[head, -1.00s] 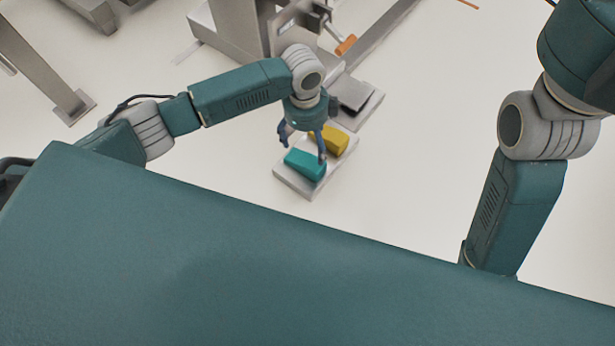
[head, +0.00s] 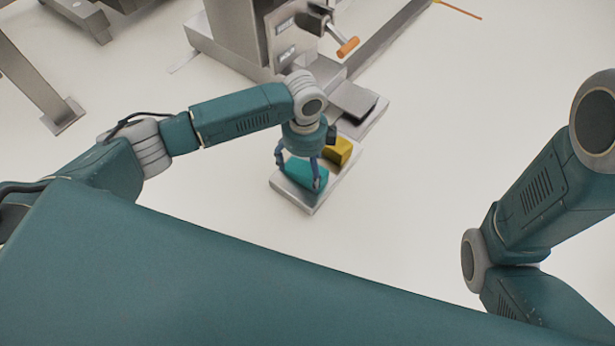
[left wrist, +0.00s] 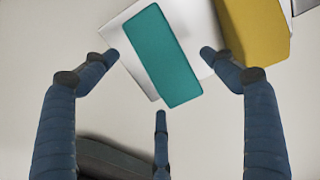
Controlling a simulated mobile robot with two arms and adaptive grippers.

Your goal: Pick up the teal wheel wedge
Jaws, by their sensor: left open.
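The teal wheel wedge (head: 303,174) lies on a light grey plate (head: 311,203) on the floor. In the left wrist view the wedge (left wrist: 162,56) shows as a long teal block between the fingertips. My left gripper (head: 298,172) is open above the wedge, one finger on each side of it. In the left wrist view the left gripper's fingers (left wrist: 160,54) are spread and appear apart from the wedge. A third finger points at the wedge's near end. My right gripper is out of the picture; only the right arm shows.
A yellow wedge (head: 338,152) lies beside the teal one on the same plate, close to my left gripper's right finger (left wrist: 253,30). A grey metal machine with an orange-handled crank (head: 348,47) stands just behind. The floor to the right is clear.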

